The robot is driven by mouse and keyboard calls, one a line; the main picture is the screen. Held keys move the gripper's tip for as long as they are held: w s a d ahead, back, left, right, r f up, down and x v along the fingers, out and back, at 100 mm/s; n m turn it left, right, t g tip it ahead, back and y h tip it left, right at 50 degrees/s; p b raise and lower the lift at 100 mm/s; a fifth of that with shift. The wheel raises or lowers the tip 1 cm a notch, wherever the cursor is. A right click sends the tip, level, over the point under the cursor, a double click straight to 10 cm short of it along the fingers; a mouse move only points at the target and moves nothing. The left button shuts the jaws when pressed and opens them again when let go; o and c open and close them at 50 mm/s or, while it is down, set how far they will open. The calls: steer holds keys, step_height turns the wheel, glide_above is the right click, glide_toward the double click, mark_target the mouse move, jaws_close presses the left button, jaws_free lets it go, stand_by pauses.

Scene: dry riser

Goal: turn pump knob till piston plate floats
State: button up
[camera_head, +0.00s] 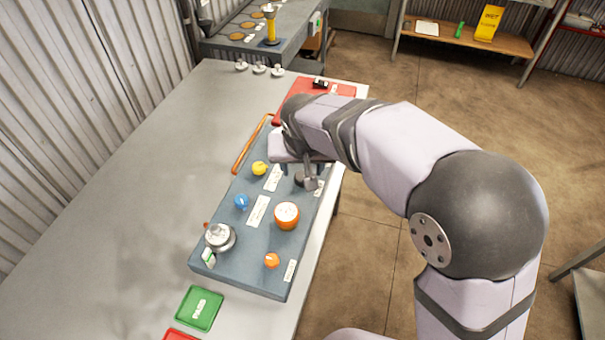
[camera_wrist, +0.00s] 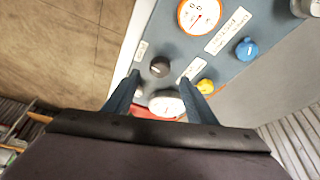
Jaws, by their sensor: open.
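A blue-grey panel (camera_head: 237,205) on the bench carries a black knob (camera_wrist: 160,67), a yellow knob (camera_head: 259,168), a blue knob (camera_head: 241,202) and an orange knob (camera_head: 271,260). I cannot read which is the pump knob. A silver round-topped fitting (camera_head: 220,236) stands at the panel's near left, perhaps the piston plate; whether it floats cannot be told. My gripper (camera_wrist: 160,80) is open, pointing down over the panel's far end. Its fingers appear on either side of the black knob, with no contact visible. A pale disc (camera_wrist: 167,104) also shows between the fingers.
An orange-rimmed gauge (camera_head: 287,214) stands on the panel near my gripper. An orange bar (camera_head: 252,144) runs along the panel's far left edge. A red tray (camera_head: 340,88) lies beyond, and a green tray (camera_head: 199,308) lies in front. The bench's left side is clear.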

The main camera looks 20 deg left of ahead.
mark_target(302, 175)
steer(key=shift+p+x, duration=0.6)
steer(key=shift+x, duration=2.4)
